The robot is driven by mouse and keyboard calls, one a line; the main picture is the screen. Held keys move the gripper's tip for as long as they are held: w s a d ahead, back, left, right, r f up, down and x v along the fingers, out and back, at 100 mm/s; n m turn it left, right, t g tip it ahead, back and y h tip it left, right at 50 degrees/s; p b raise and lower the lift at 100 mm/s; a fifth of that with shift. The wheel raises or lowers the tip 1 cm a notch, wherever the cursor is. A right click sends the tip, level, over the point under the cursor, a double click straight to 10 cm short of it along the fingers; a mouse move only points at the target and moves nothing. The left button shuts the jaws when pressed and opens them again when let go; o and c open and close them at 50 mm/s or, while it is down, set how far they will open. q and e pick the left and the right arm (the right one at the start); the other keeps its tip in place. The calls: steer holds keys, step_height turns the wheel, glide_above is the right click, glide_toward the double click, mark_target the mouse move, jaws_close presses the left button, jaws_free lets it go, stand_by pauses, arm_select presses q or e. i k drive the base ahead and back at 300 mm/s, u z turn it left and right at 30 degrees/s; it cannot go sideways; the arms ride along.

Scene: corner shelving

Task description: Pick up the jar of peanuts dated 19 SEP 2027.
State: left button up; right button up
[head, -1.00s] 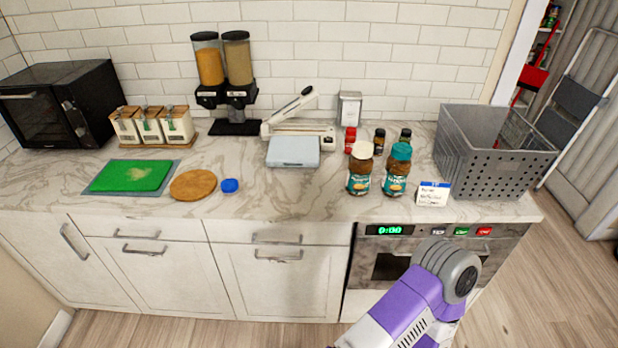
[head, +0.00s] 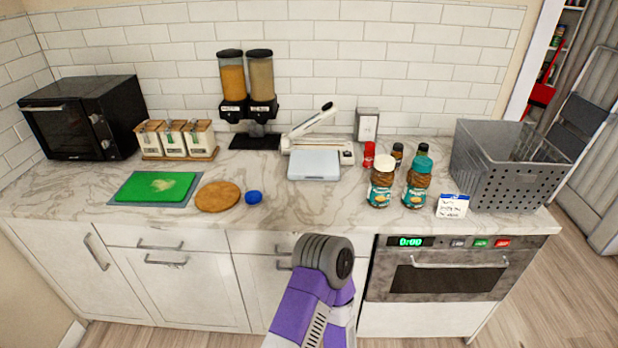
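Two jars with brown contents and teal labels stand upright side by side near the front of the counter, right of centre. One jar has a cream lid (head: 381,184); the other jar, to its right, has a teal lid (head: 418,183). The label text and dates are too small to read, so I cannot tell which jar bears 19 SEP 2027. One of my arms, purple and white with a grey joint, shows at the bottom centre, in front of the counter and below the jars. Neither gripper shows.
A small white card (head: 452,207) stands right of the jars, before a grey perforated crate (head: 515,185). Small bottles, including a red-capped one (head: 368,155), stand behind the jars. A pale blue-grey flat device (head: 314,166) lies left. The oven (head: 440,272) is below.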

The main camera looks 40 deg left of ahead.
mark_target(381, 176)
steer(key=u, duration=1.35)
steer(key=i, duration=0.2)
